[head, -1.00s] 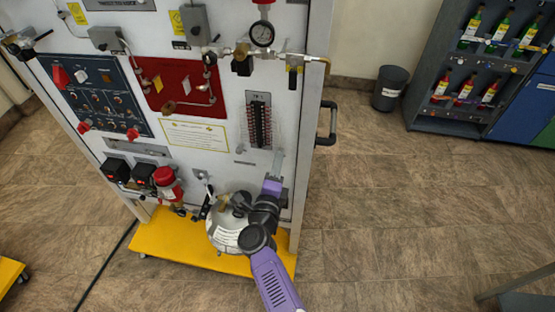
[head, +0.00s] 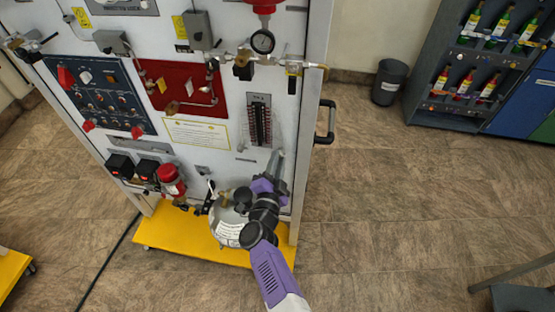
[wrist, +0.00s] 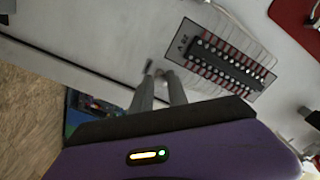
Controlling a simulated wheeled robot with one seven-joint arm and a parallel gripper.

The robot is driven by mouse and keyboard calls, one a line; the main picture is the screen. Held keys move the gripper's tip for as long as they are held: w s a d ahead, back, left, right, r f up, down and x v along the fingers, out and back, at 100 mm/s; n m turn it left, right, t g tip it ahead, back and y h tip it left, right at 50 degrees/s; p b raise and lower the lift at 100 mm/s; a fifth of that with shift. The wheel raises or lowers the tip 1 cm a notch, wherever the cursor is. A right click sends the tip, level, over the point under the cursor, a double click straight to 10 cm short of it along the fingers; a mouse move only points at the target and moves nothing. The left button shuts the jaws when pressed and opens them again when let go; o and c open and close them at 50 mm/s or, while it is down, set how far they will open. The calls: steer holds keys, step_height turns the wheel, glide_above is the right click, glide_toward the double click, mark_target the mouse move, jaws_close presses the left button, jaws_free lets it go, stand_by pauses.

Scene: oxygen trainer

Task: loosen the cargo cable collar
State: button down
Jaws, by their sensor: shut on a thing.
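My gripper (head: 279,156) is in front of the lower right of the white panel (head: 225,160), below and right of a terminal strip (head: 259,124). In the wrist view the two fingers (wrist: 158,74) reach toward the pale panel face, their tips close together. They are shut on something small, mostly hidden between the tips. I cannot make out the cargo cable collar or a cable there, so I cannot tell whether that is what is held. The terminal strip (wrist: 225,58) is right of the fingertips in the wrist view.
A silver cylinder (head: 228,229) stands on the yellow base (head: 170,238) beside my arm. A red-topped fitting (head: 170,179) is left of it. A black handle (head: 326,122) sticks out from the panel's right edge. The floor to the right is mostly clear.

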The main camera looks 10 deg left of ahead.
steer(key=shift+n, duration=0.7)
steer(key=c, duration=1.3)
jaws_free()
steer(key=shift+s, duration=0.1)
steer(key=s+p, duration=0.2)
steer(key=s, duration=0.5)
steer(key=shift+s+a+p, duration=0.15)
steer(key=shift+s+p, duration=0.15)
steer(key=shift+s, duration=0.05)
steer(key=shift+a+f, duration=0.1)
